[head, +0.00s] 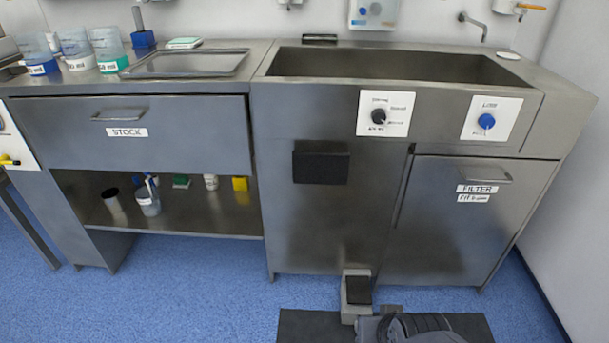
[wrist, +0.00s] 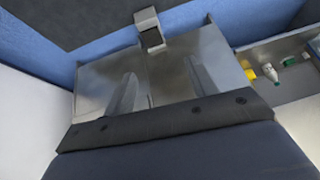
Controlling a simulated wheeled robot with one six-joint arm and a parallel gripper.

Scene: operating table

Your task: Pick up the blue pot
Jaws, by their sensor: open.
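A small blue pot-like thing (head: 143,40) stands at the back of the left counter in the head view, with a dark stick-like part above it. It is small, and I cannot make out its exact form. Left of it stands a clear cup with blue contents (head: 40,66), beside two similar cups. My gripper (wrist: 162,70) shows in the wrist view with its two grey fingers wide apart and nothing between them. It faces the front of the sink cabinet, low down, far from the counter top. The blue pot is not in the wrist view.
The open shelf (head: 200,215) holds small items, including a yellow pot (head: 240,184). A foot pedal (head: 357,291) stands before the sink cabinet. The blue floor on the left is clear.

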